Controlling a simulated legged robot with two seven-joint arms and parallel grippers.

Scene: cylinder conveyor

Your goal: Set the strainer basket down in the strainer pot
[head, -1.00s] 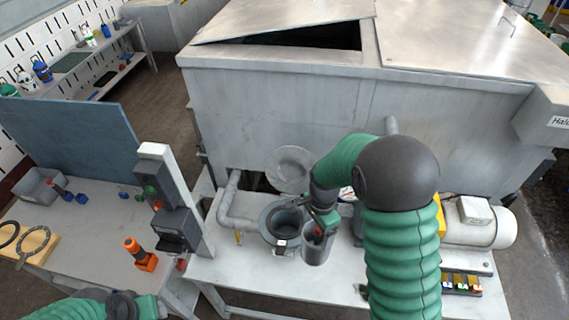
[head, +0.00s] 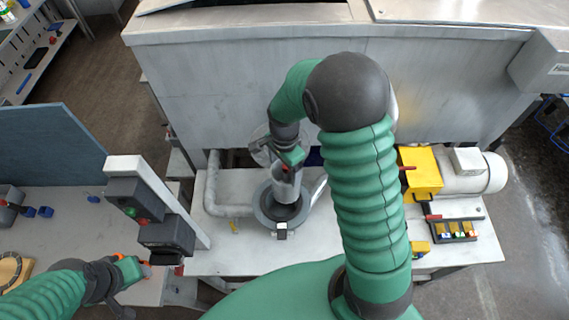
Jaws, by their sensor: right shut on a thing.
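My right gripper (head: 288,163) is shut on the upper part of the strainer basket (head: 286,188), a small grey cylinder that hangs roughly upright. The strainer pot (head: 262,213) is a round grey vessel with a wide rim on the bench. The basket's lower end overlaps the pot's dark opening in the picture. I cannot tell whether it hangs just above the opening or has entered it. My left gripper (head: 136,270) is at the lower left, far from the pot, and its jaws are too unclear to read.
A round grey lid (head: 262,147) stands behind the pot, partly hidden by my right arm. A grey pipe (head: 213,190) runs left of the pot. A post with control boxes (head: 165,238) stands further left. A yellow box (head: 420,171) and motor (head: 480,172) are at the right.

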